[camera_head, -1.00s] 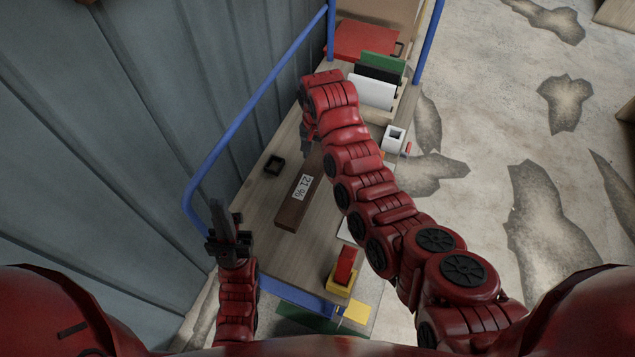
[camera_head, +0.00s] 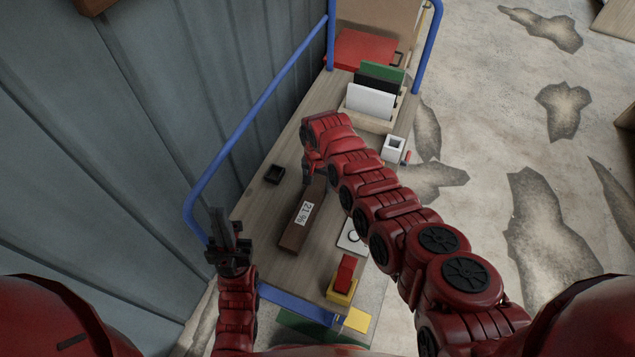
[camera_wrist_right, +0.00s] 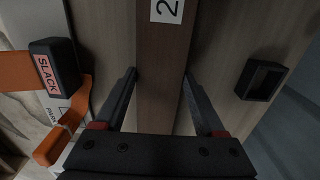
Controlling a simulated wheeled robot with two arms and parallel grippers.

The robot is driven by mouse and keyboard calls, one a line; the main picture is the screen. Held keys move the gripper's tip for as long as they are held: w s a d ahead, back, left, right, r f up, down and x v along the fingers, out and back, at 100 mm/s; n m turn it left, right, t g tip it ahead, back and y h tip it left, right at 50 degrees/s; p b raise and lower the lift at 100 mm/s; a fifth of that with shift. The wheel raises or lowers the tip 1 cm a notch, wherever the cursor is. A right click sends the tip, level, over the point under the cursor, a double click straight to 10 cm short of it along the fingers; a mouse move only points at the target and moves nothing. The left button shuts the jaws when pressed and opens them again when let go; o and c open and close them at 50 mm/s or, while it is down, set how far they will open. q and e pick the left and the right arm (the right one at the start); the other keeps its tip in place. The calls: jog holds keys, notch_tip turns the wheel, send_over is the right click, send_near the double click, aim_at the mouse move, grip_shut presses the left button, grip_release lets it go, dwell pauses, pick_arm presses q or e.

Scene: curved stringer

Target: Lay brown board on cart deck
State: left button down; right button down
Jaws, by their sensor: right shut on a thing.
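The brown board (camera_head: 296,236) is long and narrow with a white number label and lies lengthwise over the cart deck (camera_head: 262,218). I cannot tell whether it touches the deck or hangs just above it. My right gripper (camera_head: 315,176) is at the board's far end. In the right wrist view its fingers (camera_wrist_right: 160,80) stand on either side of the board (camera_wrist_right: 160,62), shut on it. My left gripper (camera_head: 227,225) is open and empty, pointing up at the deck's left near edge.
A small black box (camera_head: 275,174) is left of the board. A white square block (camera_head: 393,148), a rack with upright panels (camera_head: 371,102) and a red case (camera_head: 362,48) lie beyond. A red block on a yellow base (camera_head: 343,282) is near. An orange strap (camera_wrist_right: 75,85) shows in the right wrist view. A blue rail (camera_head: 262,103) borders the left.

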aim_at(317, 186)
jog(key=shift+f, duration=0.1)
grip_release()
jog(key=shift+w+a+r, duration=0.1)
jog(key=shift+r, duration=0.4)
notch_tip(317, 186, up, 11)
jog(key=shift+r+b, duration=0.2)
jog(key=shift+b, duration=0.1)
dwell(0.5)
